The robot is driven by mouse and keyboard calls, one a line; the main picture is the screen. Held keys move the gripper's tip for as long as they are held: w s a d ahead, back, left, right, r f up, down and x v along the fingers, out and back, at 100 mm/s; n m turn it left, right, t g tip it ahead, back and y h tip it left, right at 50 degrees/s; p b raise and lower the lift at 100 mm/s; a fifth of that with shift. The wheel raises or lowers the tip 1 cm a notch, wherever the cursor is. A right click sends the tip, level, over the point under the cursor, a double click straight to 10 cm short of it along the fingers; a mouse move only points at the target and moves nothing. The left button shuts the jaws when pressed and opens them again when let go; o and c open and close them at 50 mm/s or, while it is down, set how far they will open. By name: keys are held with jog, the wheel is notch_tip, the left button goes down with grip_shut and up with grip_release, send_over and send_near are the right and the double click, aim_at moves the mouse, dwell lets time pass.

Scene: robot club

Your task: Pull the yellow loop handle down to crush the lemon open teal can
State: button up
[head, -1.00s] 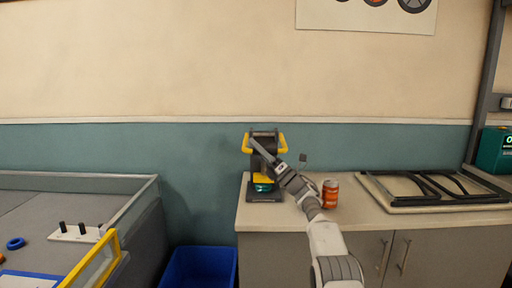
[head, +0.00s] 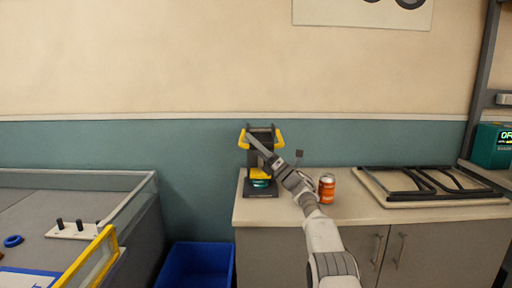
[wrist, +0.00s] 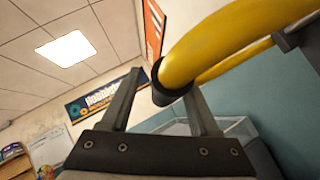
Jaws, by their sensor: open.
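The can crusher stands on the counter, its black frame (head: 274,160) upright. Its yellow loop handle (head: 279,139) is raised, with yellow parts at both sides of the top. The handle looms large in the wrist view (wrist: 225,40). The teal can (head: 261,184) sits low in the crusher under a yellow block (head: 260,174), partly hidden. My gripper (head: 251,139) is in front of the crusher's top. In the wrist view my gripper (wrist: 160,80) is open, its right finger close to the handle's end. I cannot tell whether they touch.
An orange can (head: 327,189) stands on the counter (head: 350,212) right of the crusher, close to my arm. A black rack (head: 430,182) lies farther right. A blue bin (head: 197,266) is on the floor at left, beside a walled grey table (head: 35,210).

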jog(key=shift+b+v, duration=1.3)
jog(key=shift+v, duration=0.1)
jog(key=shift+d+f, duration=0.2)
jog(key=shift+d, duration=0.05)
jog(key=p+v, duration=0.2)
jog(key=v, duration=1.2)
jog(key=shift+s, duration=0.1)
jog(key=shift+c, duration=0.4)
